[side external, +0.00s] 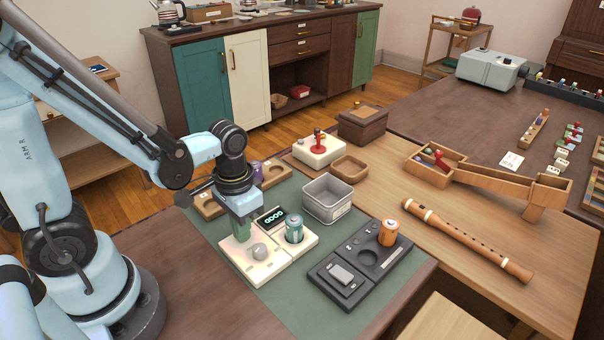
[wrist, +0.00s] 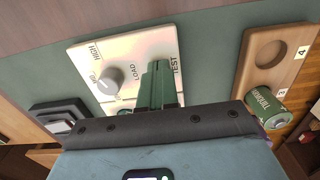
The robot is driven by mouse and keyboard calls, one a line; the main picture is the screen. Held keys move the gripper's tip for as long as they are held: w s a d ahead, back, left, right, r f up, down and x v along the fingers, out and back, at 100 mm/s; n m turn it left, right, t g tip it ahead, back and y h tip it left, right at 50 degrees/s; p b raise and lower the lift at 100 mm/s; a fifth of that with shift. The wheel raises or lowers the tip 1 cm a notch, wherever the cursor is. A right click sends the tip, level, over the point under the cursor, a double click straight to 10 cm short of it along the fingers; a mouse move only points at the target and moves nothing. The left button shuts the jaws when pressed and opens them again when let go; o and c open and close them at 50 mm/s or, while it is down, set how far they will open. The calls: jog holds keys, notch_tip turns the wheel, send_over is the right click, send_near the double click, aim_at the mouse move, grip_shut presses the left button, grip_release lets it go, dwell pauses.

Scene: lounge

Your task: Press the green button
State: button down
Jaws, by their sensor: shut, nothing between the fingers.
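A cream tester panel (side external: 262,270) lies on the green mat and carries a grey knob (side external: 260,251). In the wrist view the panel (wrist: 118,50) shows the words HIGH, LOAD and TEST and the same knob (wrist: 108,80). My gripper (side external: 243,232) points down over the panel, behind the knob. Its green fingers are shut together and empty, beside the word TEST in the wrist view (wrist: 160,84). I cannot make out a green button; the fingers may cover it. I cannot tell whether the fingertips touch the panel.
A teal battery (side external: 294,228) stands beside a dark display (side external: 270,218). A grey metal bin (side external: 328,199) and a dark tray (side external: 345,277) with an orange battery (side external: 388,233) are to the right. A wooden tray holds a green battery (wrist: 263,108). A flute (side external: 465,240) lies farther right.

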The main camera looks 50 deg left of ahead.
jog(key=shift+f, duration=0.15)
notch_tip(320, 180, up, 8)
dwell(0.7)
jog(key=shift+w, duration=0.1)
dwell(0.6)
jog(key=shift+w+a+r+t, duration=0.1)
jog(key=shift+w+r+t, duration=0.6)
jog(key=shift+t, duration=0.55)
jog(key=shift+w+a+r+t, duration=0.1)
jog(key=shift+w+r+t, duration=0.6)
jog(key=shift+t, duration=0.5)
jog(key=shift+w+r+t, duration=0.45)
jog(key=shift+r+t, duration=0.4)
jog(key=shift+t, duration=0.4)
